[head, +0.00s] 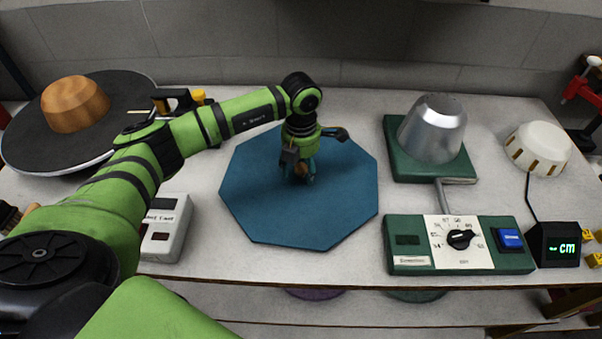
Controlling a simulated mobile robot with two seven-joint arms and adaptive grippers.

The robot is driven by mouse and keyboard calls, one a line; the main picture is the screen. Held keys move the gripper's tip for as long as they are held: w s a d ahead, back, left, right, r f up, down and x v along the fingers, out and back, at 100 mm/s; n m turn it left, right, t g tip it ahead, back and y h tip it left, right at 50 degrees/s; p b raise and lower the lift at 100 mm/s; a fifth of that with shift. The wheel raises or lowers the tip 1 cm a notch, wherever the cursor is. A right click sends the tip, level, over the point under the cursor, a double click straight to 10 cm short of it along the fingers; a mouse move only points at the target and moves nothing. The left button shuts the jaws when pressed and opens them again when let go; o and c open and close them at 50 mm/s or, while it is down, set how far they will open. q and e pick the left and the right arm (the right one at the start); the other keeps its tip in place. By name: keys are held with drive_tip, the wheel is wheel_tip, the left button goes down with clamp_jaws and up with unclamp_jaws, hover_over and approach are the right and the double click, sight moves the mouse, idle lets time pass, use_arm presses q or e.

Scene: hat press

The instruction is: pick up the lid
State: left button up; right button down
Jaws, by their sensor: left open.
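A flat, dark blue octagonal panel (270,217) lies on the white table in the middle of the head view. It is the most lid-like thing I see, but I cannot be sure that it is the lid. My left gripper (301,177) points down over the panel's middle, open. A small orange-brown part shows between or just behind its fingers. I cannot tell whether it is a knob on the panel, nor whether the fingers touch it. The gripper hides the panel's centre. My right gripper is not in view.
A metal dome (433,128) stands on a green base at right, behind a green control box (406,258). A white ribbed bowl (538,149) and a black display (555,244) are farther right. At left are a wooden block (74,104) on a dark disc (32,148) and a grey device (168,222).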

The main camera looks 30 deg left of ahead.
use_arm(q)
drive_tip(key=shift+f, duration=0.2)
clamp_jaws()
drive_tip(key=shift+r, duration=0.1)
